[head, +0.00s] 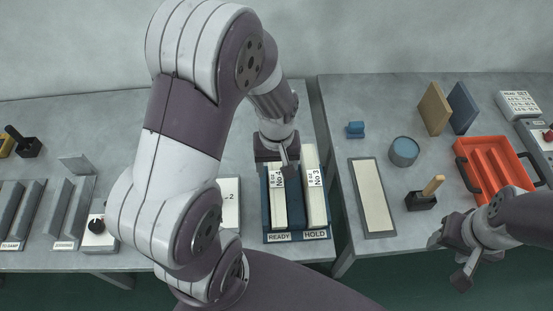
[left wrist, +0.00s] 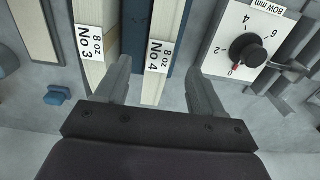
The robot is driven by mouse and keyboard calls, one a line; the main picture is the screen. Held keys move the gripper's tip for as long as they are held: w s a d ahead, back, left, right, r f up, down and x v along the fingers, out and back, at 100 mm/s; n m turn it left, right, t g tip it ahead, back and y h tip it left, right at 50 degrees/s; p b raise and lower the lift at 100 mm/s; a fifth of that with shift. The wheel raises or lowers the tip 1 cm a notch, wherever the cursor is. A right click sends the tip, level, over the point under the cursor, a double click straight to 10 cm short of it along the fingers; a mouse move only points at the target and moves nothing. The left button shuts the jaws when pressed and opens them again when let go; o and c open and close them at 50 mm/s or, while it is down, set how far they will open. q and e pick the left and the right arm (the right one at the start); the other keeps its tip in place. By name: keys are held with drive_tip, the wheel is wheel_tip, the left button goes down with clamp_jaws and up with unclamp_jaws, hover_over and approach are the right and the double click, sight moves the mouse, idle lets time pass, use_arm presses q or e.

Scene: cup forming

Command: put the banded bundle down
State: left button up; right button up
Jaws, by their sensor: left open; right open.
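The banded bundle appears to be the long cream stack labelled No 4 8 oz (head: 279,205), lying in the left, READY slot of a blue two-slot tray (head: 269,228). It also shows in the left wrist view (left wrist: 168,32). A similar stack labelled No 3 (head: 315,190) lies in the right, HOLD slot. My left gripper (head: 285,158) is over the far end of the No 4 stack. In the left wrist view its open fingers (left wrist: 162,88) stand on either side of that stack, apart from it. My right gripper (head: 455,258) is open and empty near the right table's front edge.
A control box with a black knob (left wrist: 249,48) stands beside the tray. On the right table are a cream pad (head: 373,195), a blue round container (head: 404,151), a wooden-handled tool (head: 432,187) and an orange tray (head: 511,153). A gap separates the two tables.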

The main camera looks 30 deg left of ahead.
use_arm(q)
drive_tip(key=s+d+r+m+t, duration=0.1)
drive_tip(key=s+d+r+m, duration=0.1)
drive_tip(key=s+r+m, duration=0.2)
drive_tip(key=r+m, duration=0.1)
drive_tip(key=m, duration=0.1)
drive_tip(key=shift+d+r+m, duration=0.2)
drive_tip(key=shift+m, duration=0.1)
drive_tip(key=shift+s, duration=0.1)
idle(0.4)
